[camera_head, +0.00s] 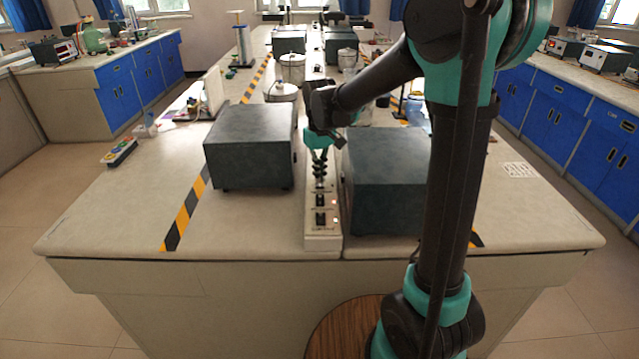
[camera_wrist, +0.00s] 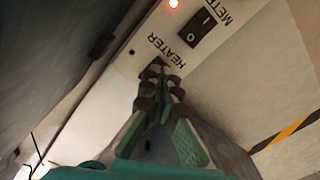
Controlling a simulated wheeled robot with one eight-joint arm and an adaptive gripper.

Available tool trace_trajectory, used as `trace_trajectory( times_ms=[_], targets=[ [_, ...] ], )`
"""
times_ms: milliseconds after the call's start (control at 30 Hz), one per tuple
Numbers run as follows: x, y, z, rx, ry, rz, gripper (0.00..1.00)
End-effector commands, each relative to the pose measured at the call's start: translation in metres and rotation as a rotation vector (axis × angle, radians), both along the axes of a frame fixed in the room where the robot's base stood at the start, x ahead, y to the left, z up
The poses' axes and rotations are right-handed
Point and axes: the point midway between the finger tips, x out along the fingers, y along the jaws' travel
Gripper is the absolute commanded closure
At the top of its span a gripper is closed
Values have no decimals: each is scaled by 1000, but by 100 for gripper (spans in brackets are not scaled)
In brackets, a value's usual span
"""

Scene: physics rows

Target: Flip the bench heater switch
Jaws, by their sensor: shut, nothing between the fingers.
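The white switch strip (camera_head: 322,238) runs lengthwise on the bench between two dark boxes. In the wrist view the strip (camera_wrist: 118,95) carries the printed word HEATER (camera_wrist: 180,51). A dark switch (camera_wrist: 153,69) sits beside that word, mostly hidden behind my fingertips, so its position cannot be told. My gripper (camera_head: 320,182) is shut and empty, pointing down at the strip. In the wrist view my gripper (camera_wrist: 160,85) has its tips at or just above this switch; contact cannot be told.
A black rocker (camera_wrist: 198,27) near the METER label has a lit red lamp (camera_wrist: 173,3) beside it. The left dark box (camera_head: 250,150) and right dark box (camera_head: 385,180) closely flank the strip. A metal pot (camera_head: 281,92) stands behind. The bench front is clear.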

Motion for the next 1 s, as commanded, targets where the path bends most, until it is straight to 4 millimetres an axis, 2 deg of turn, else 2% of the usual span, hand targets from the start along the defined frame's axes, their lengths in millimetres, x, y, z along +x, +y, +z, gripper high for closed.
trace_trajectory(
  times_ms=[1000],
  targets=[
    [0, 0, -14, 0, 0, 0, 100]
  ],
)
